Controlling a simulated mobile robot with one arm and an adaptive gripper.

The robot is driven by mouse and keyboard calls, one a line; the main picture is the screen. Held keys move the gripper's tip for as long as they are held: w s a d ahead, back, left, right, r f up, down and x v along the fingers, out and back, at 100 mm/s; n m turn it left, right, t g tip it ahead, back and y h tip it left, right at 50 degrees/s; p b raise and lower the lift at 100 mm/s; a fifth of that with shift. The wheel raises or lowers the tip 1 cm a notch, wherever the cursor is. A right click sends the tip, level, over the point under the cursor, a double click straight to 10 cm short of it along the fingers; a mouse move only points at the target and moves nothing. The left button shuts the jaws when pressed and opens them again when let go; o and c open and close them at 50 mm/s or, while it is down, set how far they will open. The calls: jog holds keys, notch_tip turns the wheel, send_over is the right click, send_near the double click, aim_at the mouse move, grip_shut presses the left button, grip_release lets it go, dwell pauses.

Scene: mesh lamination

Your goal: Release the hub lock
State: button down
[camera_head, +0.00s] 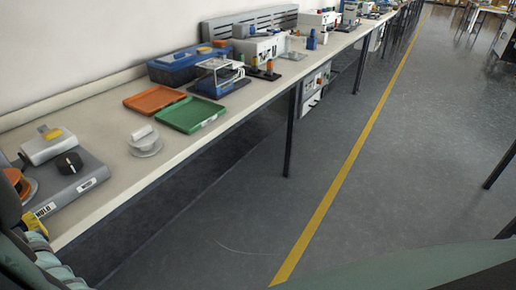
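A grey device (82,183) stands on the bench at the far left, with a "HOLD" label on its front edge. A black knob (69,162) sits on its top. A white block with a yellow top piece (48,145) is at its back. An orange round part with a dark piece over it (24,187) is at the left edge, partly cut off. A yellow part (36,224) sits at the device's near left corner. I cannot tell which part is the hub lock. Parts of my arm fill the lower left corner. I cannot make out my gripper.
A white round piece with an upright tab (145,140) stands on the bench (112,128). The floor right of the bench is open, with a yellow line.

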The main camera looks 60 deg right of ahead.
jog(key=a+p, duration=0.1)
jog(key=a, duration=0.3)
jog(key=shift+a, duration=0.4)
jog(key=shift+f, duration=0.1)
jog(key=c, duration=0.5)
grip_release()
jog(key=shift+a, duration=0.1)
jog(key=shift+c, duration=0.2)
jog(key=shift+s, duration=0.1)
jog(key=s, duration=1.1)
jog(key=shift+s, duration=0.4)
